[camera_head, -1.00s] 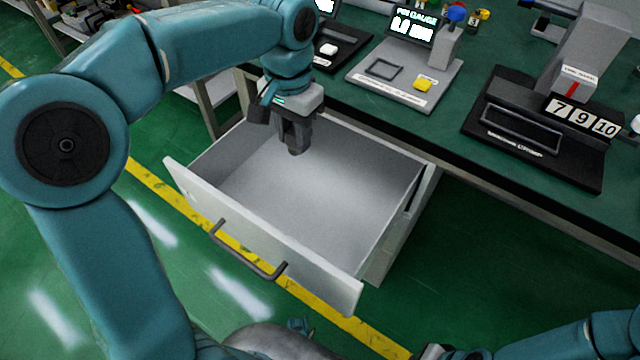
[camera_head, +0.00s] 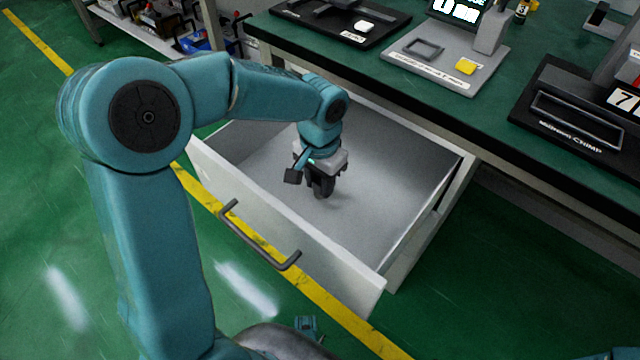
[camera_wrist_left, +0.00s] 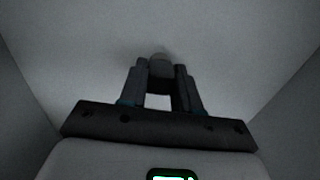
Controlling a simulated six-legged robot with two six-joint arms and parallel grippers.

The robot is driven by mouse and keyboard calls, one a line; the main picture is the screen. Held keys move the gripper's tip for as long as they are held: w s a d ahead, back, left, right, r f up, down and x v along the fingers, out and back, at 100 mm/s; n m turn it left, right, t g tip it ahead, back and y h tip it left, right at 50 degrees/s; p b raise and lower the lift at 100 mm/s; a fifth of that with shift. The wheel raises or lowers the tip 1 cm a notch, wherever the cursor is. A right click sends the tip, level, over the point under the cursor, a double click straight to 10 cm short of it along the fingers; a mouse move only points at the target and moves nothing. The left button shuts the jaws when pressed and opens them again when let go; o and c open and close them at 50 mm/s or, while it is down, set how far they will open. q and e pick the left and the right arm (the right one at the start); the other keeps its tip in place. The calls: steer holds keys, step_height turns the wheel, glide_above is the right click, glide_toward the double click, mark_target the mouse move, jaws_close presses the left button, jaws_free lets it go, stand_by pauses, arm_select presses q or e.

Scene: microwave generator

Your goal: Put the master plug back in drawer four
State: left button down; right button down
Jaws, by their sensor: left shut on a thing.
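The open drawer (camera_head: 400,172) is pulled out below the bench, and its inside looks empty apart from my gripper. My left gripper (camera_head: 321,192) reaches down inside the drawer, low and close to its floor. In the left wrist view its fingers (camera_wrist_left: 160,80) are shut on a small dark grey rounded thing (camera_wrist_left: 159,66), which looks to be the master plug. In the head view the plug is mostly hidden by the fingers. I cannot tell whether it touches the drawer floor. My right gripper is not clearly in view.
The drawer front with its dark handle (camera_head: 255,240) faces me. Green floor with a yellow line lies around.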

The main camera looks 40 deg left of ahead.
arm_select(q)
steer(key=shift+f, duration=0.15)
steer(key=c, duration=0.8)
jaws_free()
step_height(320, 180, up, 12)
steer(key=p, duration=0.4)
steer(key=shift+r, duration=0.2)
